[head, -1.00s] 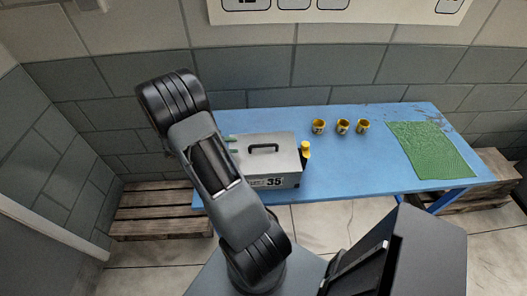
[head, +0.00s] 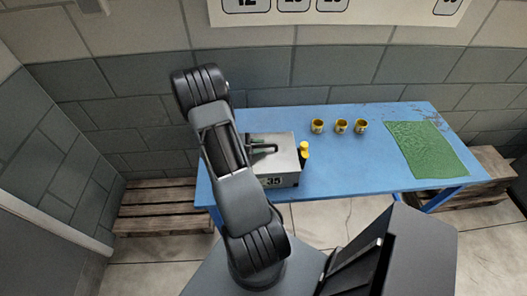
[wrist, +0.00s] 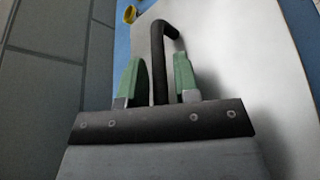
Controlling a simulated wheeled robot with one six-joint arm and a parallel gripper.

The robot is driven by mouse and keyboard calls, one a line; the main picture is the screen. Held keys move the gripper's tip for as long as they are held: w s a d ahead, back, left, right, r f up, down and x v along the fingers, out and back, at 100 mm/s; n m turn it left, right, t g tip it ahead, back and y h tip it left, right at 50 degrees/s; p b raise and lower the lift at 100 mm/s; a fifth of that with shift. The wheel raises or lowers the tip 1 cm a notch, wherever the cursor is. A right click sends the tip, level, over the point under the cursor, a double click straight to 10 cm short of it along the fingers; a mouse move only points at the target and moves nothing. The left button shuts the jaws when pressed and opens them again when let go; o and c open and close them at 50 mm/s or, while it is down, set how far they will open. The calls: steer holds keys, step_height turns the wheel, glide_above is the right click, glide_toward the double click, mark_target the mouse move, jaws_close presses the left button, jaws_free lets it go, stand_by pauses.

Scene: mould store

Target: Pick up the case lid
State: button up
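The case lid (head: 284,143) is the pale grey top of a metal case marked 35, at the left end of the blue table. It has a black bar handle (wrist: 158,50). In the wrist view my gripper (wrist: 158,62) has its two green fingers on either side of this handle, with small gaps visible, so it looks open. The lid fills much of that view. In the head view my arm hides the left part of the case and most of my gripper; a bit of green shows at the handle. The lid sits on the case.
Three yellow cups (head: 340,127) stand in a row further right on the blue table (head: 350,165). A green mat (head: 425,150) lies at the right end. A wall is behind the table.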

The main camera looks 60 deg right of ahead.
steer(key=shift+c, duration=0.4)
jaws_close()
steer(key=shift+r, duration=0.15)
